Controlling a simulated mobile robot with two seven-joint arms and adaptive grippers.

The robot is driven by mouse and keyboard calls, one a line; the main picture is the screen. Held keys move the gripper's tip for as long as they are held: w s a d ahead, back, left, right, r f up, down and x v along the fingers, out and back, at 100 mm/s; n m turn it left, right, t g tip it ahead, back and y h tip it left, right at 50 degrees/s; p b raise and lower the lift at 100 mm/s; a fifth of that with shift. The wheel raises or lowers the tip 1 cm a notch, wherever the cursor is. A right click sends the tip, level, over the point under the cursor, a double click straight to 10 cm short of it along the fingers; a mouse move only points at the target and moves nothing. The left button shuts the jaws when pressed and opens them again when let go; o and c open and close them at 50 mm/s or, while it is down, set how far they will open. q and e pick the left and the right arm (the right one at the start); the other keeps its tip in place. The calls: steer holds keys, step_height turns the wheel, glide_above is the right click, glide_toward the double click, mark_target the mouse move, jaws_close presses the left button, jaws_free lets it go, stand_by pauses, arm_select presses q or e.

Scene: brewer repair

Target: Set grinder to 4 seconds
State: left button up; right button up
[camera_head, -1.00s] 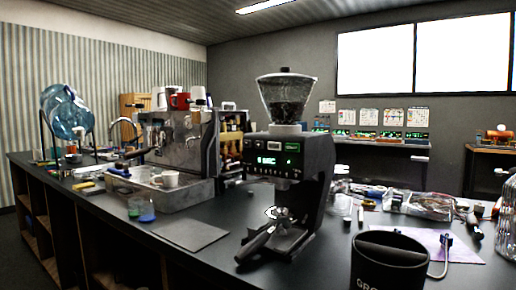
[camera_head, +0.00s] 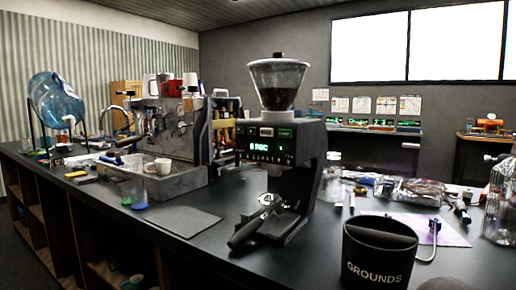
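The black coffee grinder (camera_head: 300,165) stands upright on the dark counter, near the middle of the head view. A clear hopper (camera_head: 278,84) with dark beans sits on top. Its front panel (camera_head: 266,145) has a lit green display, but the digits are too small to read for sure. Small lit marks run in a row under the display. A portafilter (camera_head: 250,229) with a black handle rests in the fork below the panel. Neither of my grippers shows in this view.
A black grounds bin (camera_head: 379,255) stands in front right of the grinder. A dark mat (camera_head: 178,221) lies left of it. The espresso machine (camera_head: 170,135) with a white cup (camera_head: 162,166) is behind left. Tools and a plastic bag (camera_head: 412,190) clutter the right side.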

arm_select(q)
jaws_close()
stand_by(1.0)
